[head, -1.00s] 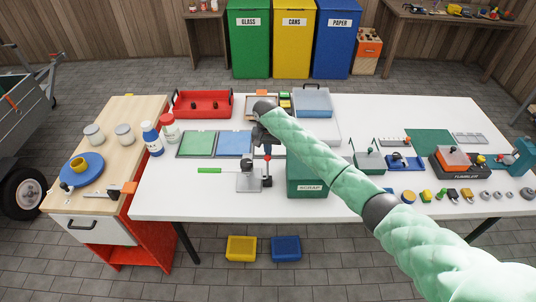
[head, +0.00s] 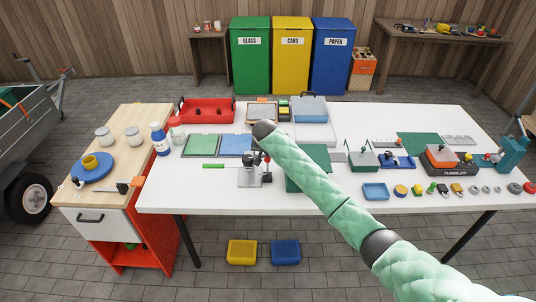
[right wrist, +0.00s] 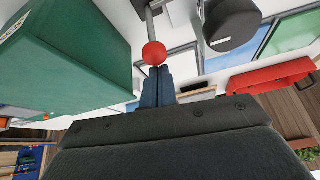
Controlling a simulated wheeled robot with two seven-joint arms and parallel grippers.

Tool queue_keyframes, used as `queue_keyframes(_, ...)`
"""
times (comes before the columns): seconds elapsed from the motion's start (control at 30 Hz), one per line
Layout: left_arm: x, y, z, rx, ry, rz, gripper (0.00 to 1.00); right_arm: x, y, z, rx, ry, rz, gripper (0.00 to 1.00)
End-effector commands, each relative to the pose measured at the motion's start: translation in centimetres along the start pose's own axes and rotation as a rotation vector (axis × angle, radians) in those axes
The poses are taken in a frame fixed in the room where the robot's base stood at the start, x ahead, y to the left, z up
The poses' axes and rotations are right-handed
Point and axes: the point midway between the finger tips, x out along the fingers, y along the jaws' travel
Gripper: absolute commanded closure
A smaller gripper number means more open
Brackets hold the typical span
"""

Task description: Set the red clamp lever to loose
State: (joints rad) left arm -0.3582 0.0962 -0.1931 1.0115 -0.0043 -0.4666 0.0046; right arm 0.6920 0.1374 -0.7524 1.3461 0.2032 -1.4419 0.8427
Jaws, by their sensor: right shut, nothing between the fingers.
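The clamp with the red lever stands on the white table near its front edge; its grey body (head: 249,178) shows below my right wrist. The lever's red ball (head: 267,176) is at the body's right side in the head view. In the right wrist view the red ball (right wrist: 154,53) sits on a grey rod, just beyond the tips of my right gripper (right wrist: 158,72). The gripper is shut and empty, and very close to the ball; I cannot tell whether it touches. In the head view my arm hides most of this gripper. My left gripper is not in view.
A green bin (head: 305,180) stands right of the clamp, partly behind my arm; it also shows close by in the right wrist view (right wrist: 65,60). A green-handled tool (head: 213,166) lies to the left. Green and blue panels (head: 201,146) lie behind. The table's front left is clear.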

Motion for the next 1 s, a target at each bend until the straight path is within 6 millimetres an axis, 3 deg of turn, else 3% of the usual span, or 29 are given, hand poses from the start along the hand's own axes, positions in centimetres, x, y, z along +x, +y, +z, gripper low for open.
queue_keyframes(0.07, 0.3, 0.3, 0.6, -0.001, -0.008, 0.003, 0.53, -0.2, 0.1, 1.1, 0.004, 0.07, -0.012, 1.0)
queue_keyframes(0.17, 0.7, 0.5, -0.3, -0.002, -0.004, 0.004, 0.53, -0.5, 0.3, 2.1, 0.009, 0.162, -0.026, 1.0)
queue_keyframes(0.2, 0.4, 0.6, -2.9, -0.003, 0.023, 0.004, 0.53, -0.6, 0.4, 2.5, 0.01, 0.198, -0.031, 1.0)
queue_keyframes(0.27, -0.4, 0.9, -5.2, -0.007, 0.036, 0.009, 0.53, -0.8, 0.5, 3.0, 0.014, 0.25, -0.038, 1.0)
queue_keyframes(0.57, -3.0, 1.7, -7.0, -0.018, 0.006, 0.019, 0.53, -1.6, 0.8, 5.0, 0.025, 0.457, -0.068, 1.0)
queue_keyframes(1.0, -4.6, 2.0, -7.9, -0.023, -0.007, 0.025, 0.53, -2.0, 1.0, 6.2, 0.025, 0.459, -0.067, 1.0)
